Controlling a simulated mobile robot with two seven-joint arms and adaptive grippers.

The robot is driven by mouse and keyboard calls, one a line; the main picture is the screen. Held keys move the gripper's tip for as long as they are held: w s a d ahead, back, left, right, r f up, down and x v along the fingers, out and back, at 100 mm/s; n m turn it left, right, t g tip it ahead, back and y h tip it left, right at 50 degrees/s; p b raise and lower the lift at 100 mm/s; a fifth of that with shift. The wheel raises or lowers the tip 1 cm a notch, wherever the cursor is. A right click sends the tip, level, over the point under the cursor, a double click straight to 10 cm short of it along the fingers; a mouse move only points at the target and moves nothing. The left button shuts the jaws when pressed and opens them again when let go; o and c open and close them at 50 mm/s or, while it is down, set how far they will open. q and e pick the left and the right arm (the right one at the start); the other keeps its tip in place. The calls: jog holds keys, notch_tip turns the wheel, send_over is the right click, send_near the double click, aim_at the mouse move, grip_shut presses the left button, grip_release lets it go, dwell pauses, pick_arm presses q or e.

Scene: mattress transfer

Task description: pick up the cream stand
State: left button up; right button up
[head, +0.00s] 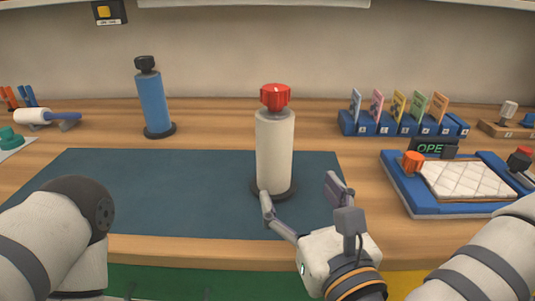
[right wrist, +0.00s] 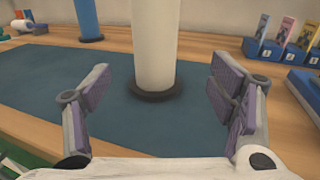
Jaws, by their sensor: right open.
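The cream stand (head: 274,150) is a tall cream cylinder with a red knob (head: 275,97) on top and a dark round base. It stands upright on the dark blue mat (head: 130,190). My right gripper (head: 303,190) is open and empty just in front of the stand's lower part. In the right wrist view the stand (right wrist: 156,45) rises beyond and between the open fingers (right wrist: 163,98), with mat visible between; its top is out of that view. My left gripper is not in view; only part of my left arm shows.
A blue stand (head: 152,102) with a black knob is at the back left. A blue rack (head: 400,125) of coloured cards is at the back right. A blue tray with a quilted white pad (head: 465,180) and an "OPE..." display (head: 434,148) lies right. The mat's left part is clear.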

aim_at(274, 157)
jog(key=shift+w+a+f+b, duration=0.1)
jog(key=shift+w+f+b, duration=0.2)
jog(key=shift+w+b, duration=0.25)
jog(key=shift+w+a+f+b, duration=0.1)
jog(key=shift+w+f+b, duration=0.25)
jog(key=shift+b, duration=0.3)
jog(key=w, duration=0.1)
jog(key=w+r, duration=0.1)
jog(key=w+a, duration=0.1)
jog(key=shift+r, duration=0.3)
jog(key=x, duration=0.6)
jog(key=shift+w+a+f+p, duration=0.2)
jog(key=shift+a+f+p, duration=0.1)
jog(key=shift+a, duration=0.15)
grip_shut()
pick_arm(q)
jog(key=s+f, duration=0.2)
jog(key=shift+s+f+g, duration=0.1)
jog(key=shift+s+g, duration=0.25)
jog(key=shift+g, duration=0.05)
pick_arm(e)
jog(key=shift+r, duration=0.1)
